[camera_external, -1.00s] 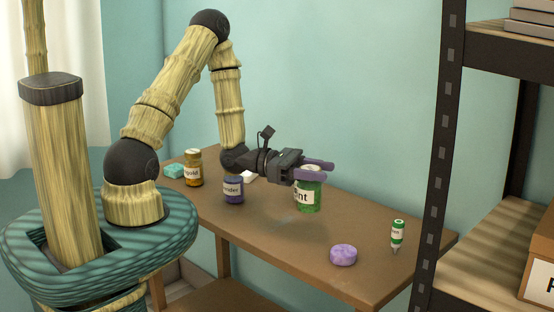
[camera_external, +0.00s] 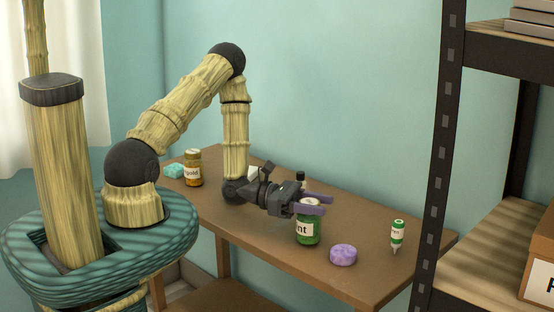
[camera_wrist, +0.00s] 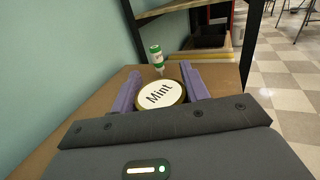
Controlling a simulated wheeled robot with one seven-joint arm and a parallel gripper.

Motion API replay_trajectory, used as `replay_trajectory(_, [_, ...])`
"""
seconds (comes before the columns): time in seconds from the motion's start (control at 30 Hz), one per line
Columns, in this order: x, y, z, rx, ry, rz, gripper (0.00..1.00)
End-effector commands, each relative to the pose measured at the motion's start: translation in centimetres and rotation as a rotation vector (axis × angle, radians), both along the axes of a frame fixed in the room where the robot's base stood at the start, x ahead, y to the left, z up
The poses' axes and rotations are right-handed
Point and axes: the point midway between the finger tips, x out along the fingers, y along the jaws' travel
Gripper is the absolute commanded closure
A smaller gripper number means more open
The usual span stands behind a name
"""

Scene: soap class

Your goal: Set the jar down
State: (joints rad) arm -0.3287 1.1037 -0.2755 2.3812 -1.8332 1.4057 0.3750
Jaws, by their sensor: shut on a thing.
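The green jar (camera_external: 308,231) with a white label ending in "nt" is upright low over the wooden table (camera_external: 270,235), its base at or very near the top; I cannot tell if it touches. In the wrist view its round lid (camera_wrist: 160,94) reads "Mint" and sits between the two purple fingers. My gripper (camera_external: 315,205) is shut on the jar near its top, and its fingers also show in the wrist view (camera_wrist: 161,88). The fingers cover part of the jar in the outside view.
A purple soap (camera_external: 343,254) lies just right of the jar. An amber jar (camera_external: 193,168) and teal soap (camera_external: 173,171) are at the left end. A dark-capped bottle (camera_external: 300,177) is partly hidden behind my gripper. A shelf post (camera_external: 440,150) rises at the right.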

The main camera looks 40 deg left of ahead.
Motion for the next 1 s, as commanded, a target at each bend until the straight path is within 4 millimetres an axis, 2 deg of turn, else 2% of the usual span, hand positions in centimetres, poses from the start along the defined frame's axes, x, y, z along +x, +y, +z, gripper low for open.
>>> replay_trajectory(0.43, [-0.01,0.00,-0.83,-0.001,-0.002,0.000,0.86])
replay_trajectory(0.47, [-0.01,0.00,-0.82,0.000,-0.001,0.000,0.51])
replay_trajectory(0.57, [-0.01,0.00,-0.77,0.000,-0.001,0.000,0.33])
replay_trajectory(0.93, [-0.01,0.00,-0.28,0.001,-0.002,0.000,0.33])
replay_trajectory(1.0, [-0.19,0.64,-0.57,0.001,-0.001,0.003,0.33])
